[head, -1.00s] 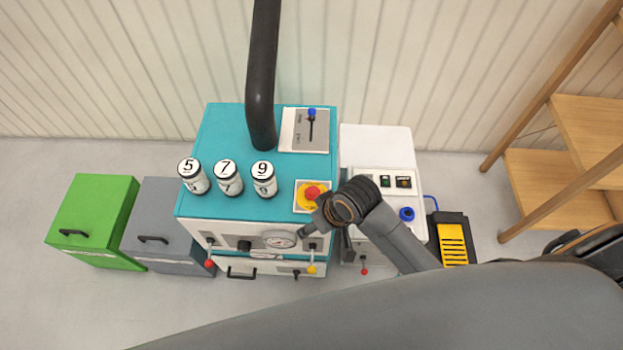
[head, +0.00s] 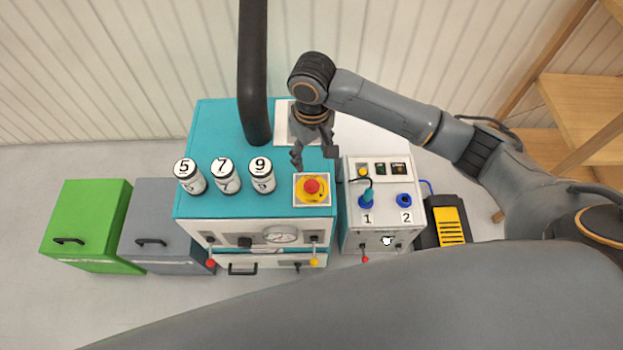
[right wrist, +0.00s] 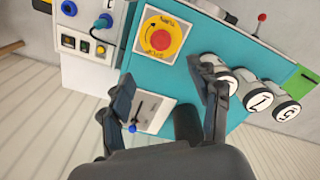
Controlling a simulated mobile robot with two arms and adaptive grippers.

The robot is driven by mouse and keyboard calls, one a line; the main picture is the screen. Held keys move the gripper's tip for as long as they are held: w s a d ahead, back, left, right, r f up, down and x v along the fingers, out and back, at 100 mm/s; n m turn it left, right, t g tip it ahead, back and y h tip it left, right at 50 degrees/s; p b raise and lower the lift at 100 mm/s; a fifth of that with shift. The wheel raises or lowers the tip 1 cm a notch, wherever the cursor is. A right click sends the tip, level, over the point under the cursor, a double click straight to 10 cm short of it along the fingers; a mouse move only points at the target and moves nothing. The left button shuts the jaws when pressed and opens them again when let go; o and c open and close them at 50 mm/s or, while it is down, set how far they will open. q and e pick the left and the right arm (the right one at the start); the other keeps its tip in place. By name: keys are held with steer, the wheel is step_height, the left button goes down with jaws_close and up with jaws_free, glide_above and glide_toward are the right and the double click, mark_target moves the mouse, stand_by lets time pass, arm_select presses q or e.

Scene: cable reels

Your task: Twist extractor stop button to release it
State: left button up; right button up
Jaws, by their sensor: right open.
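The stop button (head: 312,186) is a red knob on a yellow round base in a pale square plate, on the front right of the teal machine top (head: 215,125). In the right wrist view the red knob (right wrist: 160,40) shows beyond the fingers, slightly left of centre, with nothing touching it. My right gripper (head: 314,160) is open and empty, pointing down just behind the button in the head view. In the right wrist view its two fingers (right wrist: 168,100) are spread apart, with the machine top between and beyond them. My left gripper is not in view.
Numbered white canisters (head: 226,176) stand left of the button. A black duct (head: 254,70) rises from the machine top. A slider panel (right wrist: 148,110) lies near the fingers. A white control box (head: 385,222) with blue sockets stands at the right.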

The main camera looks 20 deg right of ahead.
mark_target(312, 185)
step_height(312, 185, down, 13)
steer(key=shift+f, duration=0.1)
stand_by(0.3)
